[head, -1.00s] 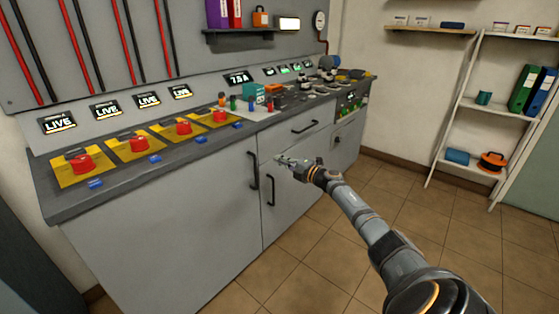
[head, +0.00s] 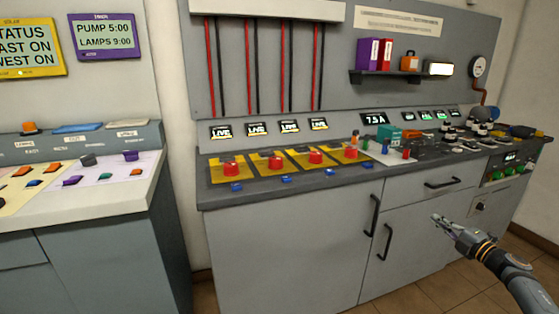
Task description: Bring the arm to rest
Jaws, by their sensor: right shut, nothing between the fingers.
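My right gripper (head: 437,221) is at the lower right in the head view, with its arm coming in from the bottom right corner. It is shut and empty. It shows in front of the grey cabinet (head: 290,250), below the drawer handle (head: 443,183) and to the right of the two upright door handles. I cannot tell how far it is from the cabinet front. My left gripper is not in view.
The worktop edge (head: 300,191) runs above the gripper, with red knobs (head: 316,157) on yellow plates and LIVE displays (head: 288,126) behind. A second console (head: 100,190) stands at the left. Tiled floor (head: 455,285) shows at the lower right.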

